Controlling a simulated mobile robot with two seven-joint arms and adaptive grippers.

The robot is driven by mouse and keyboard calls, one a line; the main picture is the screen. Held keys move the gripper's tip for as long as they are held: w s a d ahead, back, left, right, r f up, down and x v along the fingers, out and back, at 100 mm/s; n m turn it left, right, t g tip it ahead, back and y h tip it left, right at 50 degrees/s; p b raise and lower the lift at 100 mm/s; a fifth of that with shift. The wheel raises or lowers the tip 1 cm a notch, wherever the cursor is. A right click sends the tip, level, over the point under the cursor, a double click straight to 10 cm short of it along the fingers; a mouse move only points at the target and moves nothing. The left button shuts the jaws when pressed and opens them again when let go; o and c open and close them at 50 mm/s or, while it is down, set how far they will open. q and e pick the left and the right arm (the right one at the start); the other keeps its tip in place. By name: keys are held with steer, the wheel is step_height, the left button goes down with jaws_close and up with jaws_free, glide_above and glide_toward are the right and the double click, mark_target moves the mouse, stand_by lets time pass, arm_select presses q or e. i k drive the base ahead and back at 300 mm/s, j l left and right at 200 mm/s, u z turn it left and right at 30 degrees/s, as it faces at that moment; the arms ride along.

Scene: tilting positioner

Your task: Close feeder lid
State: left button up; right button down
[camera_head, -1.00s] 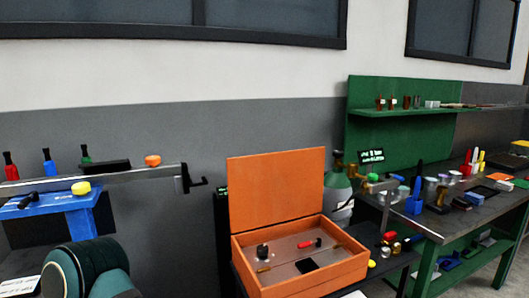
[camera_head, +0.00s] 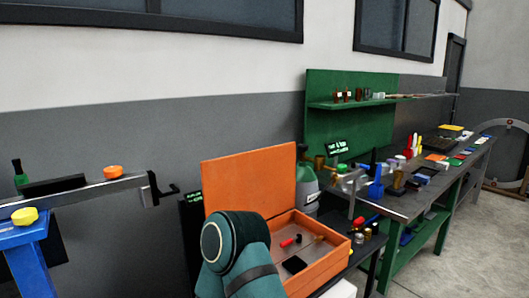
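The feeder is an orange box (camera_head: 325,268) on a dark stand, right of the middle of the head view. Its flat orange lid (camera_head: 248,172) stands up at the back, open and leaning slightly back. Inside the box lie a red-handled item (camera_head: 290,241) and a black block (camera_head: 294,264). A teal and dark arm link of mine covers the box's left part and the lid's lower edge. I cannot tell whether it touches them. Neither of my grippers shows in the frame.
A green workbench (camera_head: 408,198) with many small tools stands right of the box. A grey-green gas cylinder (camera_head: 307,185) is just behind the box. A blue stand (camera_head: 28,255) with a metal rail (camera_head: 75,196) is at the left. Open floor shows at the far right.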

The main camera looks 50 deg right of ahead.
mark_target(262, 181)
steer(key=i+z, duration=0.15)
steer(key=z, duration=0.35)
steer(key=i+j+z, duration=0.1)
steer(key=z, duration=0.35)
steer(key=i+j+z, duration=0.15)
steer(key=z, duration=0.35)
